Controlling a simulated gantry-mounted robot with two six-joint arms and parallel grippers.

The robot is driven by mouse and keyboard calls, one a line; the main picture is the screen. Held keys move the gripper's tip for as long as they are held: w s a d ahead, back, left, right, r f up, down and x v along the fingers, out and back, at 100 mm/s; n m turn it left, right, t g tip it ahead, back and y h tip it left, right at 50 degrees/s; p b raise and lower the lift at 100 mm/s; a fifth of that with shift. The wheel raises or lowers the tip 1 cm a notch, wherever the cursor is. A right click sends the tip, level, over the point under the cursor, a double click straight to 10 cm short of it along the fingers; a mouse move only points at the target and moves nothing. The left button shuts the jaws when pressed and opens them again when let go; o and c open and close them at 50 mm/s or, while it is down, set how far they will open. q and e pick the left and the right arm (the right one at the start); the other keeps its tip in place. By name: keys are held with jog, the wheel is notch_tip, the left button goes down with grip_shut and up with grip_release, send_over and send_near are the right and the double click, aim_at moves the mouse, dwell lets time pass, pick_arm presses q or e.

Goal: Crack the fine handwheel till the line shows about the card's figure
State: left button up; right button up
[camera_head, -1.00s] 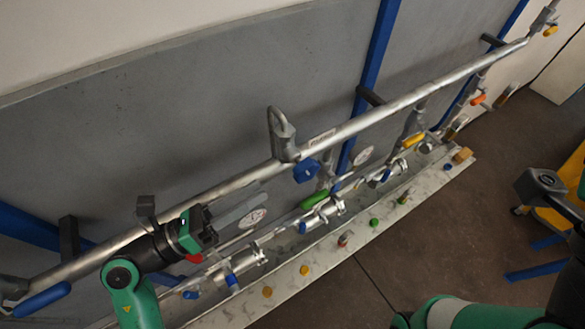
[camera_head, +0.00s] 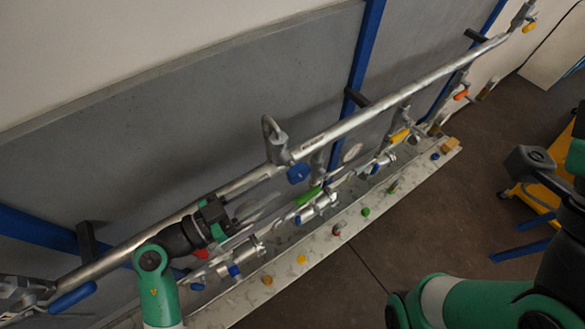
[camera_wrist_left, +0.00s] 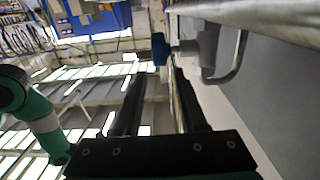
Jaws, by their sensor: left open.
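A blue knob (camera_head: 298,173) sits on the grey valve body below the long pipe, beside an upright hook-shaped tube. In the left wrist view a blue part (camera_wrist_left: 160,48) beside the hooked tube appears beyond the fingertips; I cannot tell for certain that it is the fine handwheel. My left gripper (camera_head: 258,212) is open and empty, in front of the pipe, left of and below the blue knob and apart from it. One white dial (camera_head: 352,152) shows farther right; its reading is too small to read. I cannot make out the card.
Green (camera_head: 308,197), yellow (camera_head: 399,135) and orange (camera_head: 461,95) handles lie along the line. A yellow stand (camera_head: 535,205) is at right. The floor between is clear.

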aim_at(289, 176)
pick_arm(q)
jog(key=x, duration=0.7)
jog(key=shift+w+d, duration=0.1)
jog(key=shift+d, duration=0.05)
grip_shut()
